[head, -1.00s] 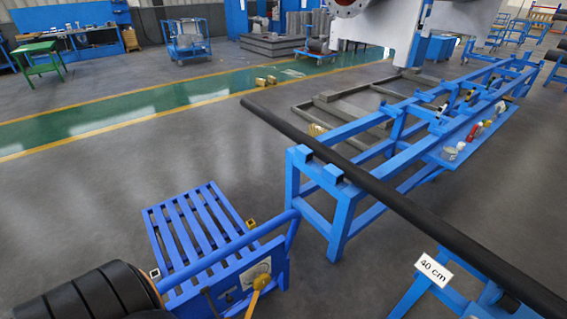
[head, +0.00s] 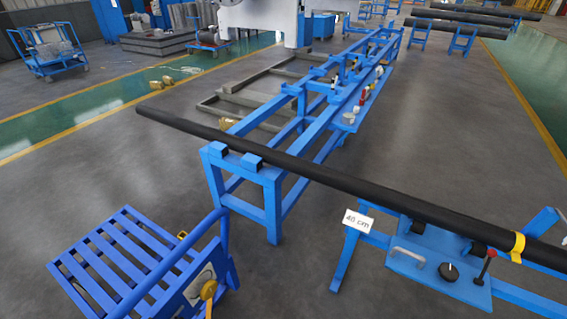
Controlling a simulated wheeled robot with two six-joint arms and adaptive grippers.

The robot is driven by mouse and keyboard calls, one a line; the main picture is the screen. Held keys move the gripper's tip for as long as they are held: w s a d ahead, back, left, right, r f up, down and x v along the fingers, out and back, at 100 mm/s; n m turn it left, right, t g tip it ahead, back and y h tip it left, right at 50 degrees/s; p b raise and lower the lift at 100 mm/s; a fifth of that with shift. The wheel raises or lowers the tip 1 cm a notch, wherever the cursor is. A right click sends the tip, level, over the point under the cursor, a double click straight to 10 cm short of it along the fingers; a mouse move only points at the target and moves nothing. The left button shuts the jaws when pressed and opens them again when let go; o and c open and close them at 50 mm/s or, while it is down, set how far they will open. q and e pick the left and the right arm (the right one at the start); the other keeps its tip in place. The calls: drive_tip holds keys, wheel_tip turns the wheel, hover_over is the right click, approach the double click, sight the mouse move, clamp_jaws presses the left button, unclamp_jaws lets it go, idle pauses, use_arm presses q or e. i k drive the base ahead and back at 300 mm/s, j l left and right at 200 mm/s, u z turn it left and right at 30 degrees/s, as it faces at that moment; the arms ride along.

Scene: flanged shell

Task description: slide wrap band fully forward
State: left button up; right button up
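A yellow band (head: 517,247) is wrapped around a long black pipe (head: 330,178) near the right edge of the head view. It sits close to a blue panel (head: 438,268) with a black knob and a red-topped lever. The pipe rests across the end of a blue frame (head: 240,163) and runs over the panel to the right edge. A white "40 cm" tag (head: 358,221) shows below the pipe, left of the panel. Neither of my grippers is in view.
A blue slatted cart (head: 115,262) stands at the lower left. The long blue frame carries a shelf of small items (head: 362,105). More black pipes (head: 465,24) lie on blue stands at the back right. The grey floor on the right is open.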

sight(516, 257)
drive_tip(key=z, duration=2)
drive_tip(key=l+z, duration=0.1)
drive_tip(key=l, duration=0.15)
drive_tip(key=i, duration=0.05)
